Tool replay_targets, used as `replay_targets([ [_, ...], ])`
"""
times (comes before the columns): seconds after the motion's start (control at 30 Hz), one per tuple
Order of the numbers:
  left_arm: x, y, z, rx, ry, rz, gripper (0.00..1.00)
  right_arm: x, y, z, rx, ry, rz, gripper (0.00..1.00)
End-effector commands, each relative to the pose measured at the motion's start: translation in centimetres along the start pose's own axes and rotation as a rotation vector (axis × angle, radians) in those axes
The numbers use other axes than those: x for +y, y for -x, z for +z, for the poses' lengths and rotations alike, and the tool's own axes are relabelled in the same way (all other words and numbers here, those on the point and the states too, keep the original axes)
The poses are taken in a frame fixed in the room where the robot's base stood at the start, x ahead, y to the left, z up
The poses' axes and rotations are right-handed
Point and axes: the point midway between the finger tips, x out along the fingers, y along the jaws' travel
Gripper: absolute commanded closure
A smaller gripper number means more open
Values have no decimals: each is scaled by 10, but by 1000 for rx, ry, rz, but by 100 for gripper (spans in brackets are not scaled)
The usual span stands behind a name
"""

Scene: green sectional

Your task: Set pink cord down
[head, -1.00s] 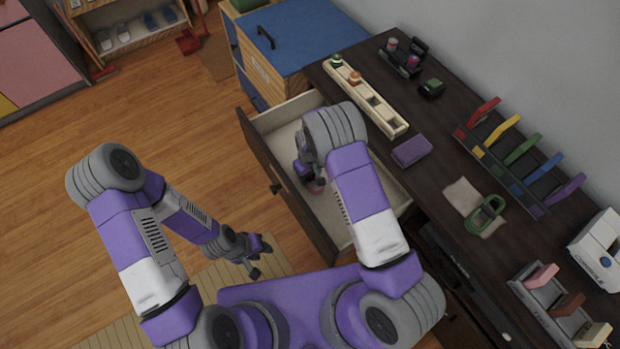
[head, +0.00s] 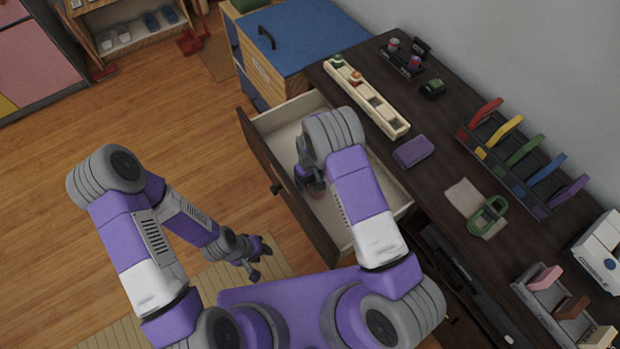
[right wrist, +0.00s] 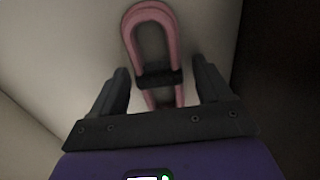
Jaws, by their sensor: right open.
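The pink cord (right wrist: 152,18) is a looped bundle with a dark band around its middle. In the right wrist view it lies on the pale floor of the open drawer (head: 285,108). My right gripper (right wrist: 160,85) is open, with one finger on each side of the cord's lower part and visible gaps to it. In the head view my right gripper (head: 312,185) is inside the drawer, and my arm mostly hides the cord there. My left gripper (head: 252,262) hangs over the floor left of the drawer; its jaw opening is too small to judge.
The drawer's front panel (head: 275,170) and side walls surround my right gripper. The dark cabinet top (head: 450,145) beside it holds a cream tray (head: 365,97), a purple block (head: 413,151), a green looped cord (head: 488,216) and a colored rack (head: 520,165). The wooden floor at left is mostly clear.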

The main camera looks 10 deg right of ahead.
Motion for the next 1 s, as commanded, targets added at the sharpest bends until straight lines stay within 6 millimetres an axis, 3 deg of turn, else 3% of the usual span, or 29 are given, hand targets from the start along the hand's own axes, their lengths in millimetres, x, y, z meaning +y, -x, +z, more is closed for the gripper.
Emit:
replay_targets([
  [0.17, 4, 11, 0, 0, 0, 0, 62, 0, 24, -1, 2, 0, 0, 22],
  [0.4, 11, 30, 1, 0, 0, 0, 62, 0, 78, -1, 4, 1, 0, 22],
  [0.6, 15, 39, 2, 0, 0, 0, 62, 0, 111, 0, 2, 0, 0, 22],
  [1.0, 16, 42, 2, 0, 0, 0, 62, 0, 123, 0, 0, 0, 0, 22],
])
